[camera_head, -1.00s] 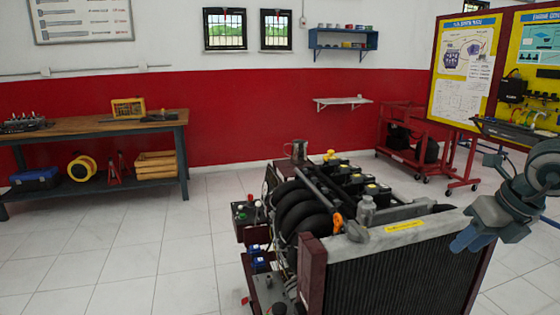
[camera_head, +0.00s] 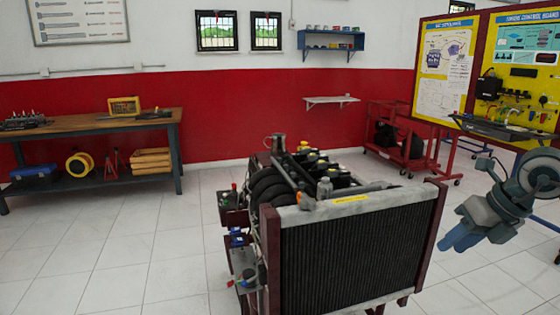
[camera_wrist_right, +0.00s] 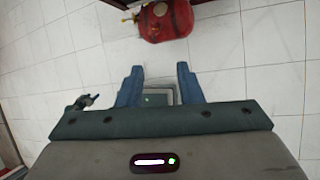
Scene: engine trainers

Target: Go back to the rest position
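My right gripper (camera_head: 460,236) is at the right side of the head view, in the air to the right of the engine trainer's radiator (camera_head: 360,255) and apart from it. In the right wrist view its two blue fingers (camera_wrist_right: 158,88) stand apart with nothing between them but floor and a small grey object below. My left gripper is in none of the views.
The engine trainer stands in front of me. A workbench (camera_head: 95,124) is at the left, a red cart (camera_head: 400,140) and a yellow board (camera_head: 515,75) at the right. A red object (camera_wrist_right: 165,20) shows in the right wrist view. White floor is clear on the left.

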